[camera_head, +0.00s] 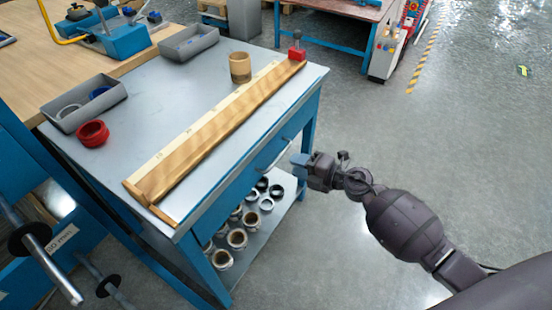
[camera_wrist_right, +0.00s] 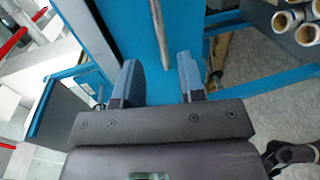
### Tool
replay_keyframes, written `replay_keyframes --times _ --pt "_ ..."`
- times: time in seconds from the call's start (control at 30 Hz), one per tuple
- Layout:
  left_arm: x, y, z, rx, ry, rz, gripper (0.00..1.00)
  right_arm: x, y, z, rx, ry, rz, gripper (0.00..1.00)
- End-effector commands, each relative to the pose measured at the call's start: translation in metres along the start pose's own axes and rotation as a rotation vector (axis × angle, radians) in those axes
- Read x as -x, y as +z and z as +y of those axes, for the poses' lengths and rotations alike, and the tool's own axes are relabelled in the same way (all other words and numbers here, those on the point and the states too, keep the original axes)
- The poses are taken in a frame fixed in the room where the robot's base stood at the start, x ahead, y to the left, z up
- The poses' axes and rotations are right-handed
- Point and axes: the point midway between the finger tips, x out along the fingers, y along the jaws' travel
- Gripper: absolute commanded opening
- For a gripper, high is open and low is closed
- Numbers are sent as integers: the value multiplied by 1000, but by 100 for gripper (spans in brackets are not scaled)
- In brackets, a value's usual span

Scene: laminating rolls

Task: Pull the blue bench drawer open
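The blue bench drawer (camera_head: 250,178) is in the front of the grey-topped bench and looks shut, its blue face flush with the bench side. Its grey bar handle (camera_head: 272,154) runs along the face. My right gripper (camera_head: 297,160) is just outside the drawer face, near the far end of the handle. In the right wrist view, the two fingers (camera_wrist_right: 158,82) are apart with nothing between their tips. The handle (camera_wrist_right: 158,35) shows ahead of the gap between them, against the blue drawer face (camera_wrist_right: 130,30). My left gripper is not in view.
On the bench top (camera_head: 215,78) lie a wooden ruler board (camera_head: 215,130), a brown roll (camera_head: 240,68), red tape (camera_head: 92,133) and grey trays (camera_head: 85,103). A lower shelf (camera_head: 262,222) holds several rolls. The floor right of the bench is clear.

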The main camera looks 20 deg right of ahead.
Motion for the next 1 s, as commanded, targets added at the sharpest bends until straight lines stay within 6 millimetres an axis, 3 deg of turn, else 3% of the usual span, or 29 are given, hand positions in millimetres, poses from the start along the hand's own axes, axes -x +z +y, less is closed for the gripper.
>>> replay_keyframes --times 0.2,0.4,0.87,1.0 --pt "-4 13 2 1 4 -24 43 -39 -1 -4 -6 -3 1 36" --pt "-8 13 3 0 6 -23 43 -63 -1 -4 -5 -3 0 36" --pt "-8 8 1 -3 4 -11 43 -73 0 -1 -3 0 -1 36" --pt "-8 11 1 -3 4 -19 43 -73 0 -1 -3 0 -1 17"
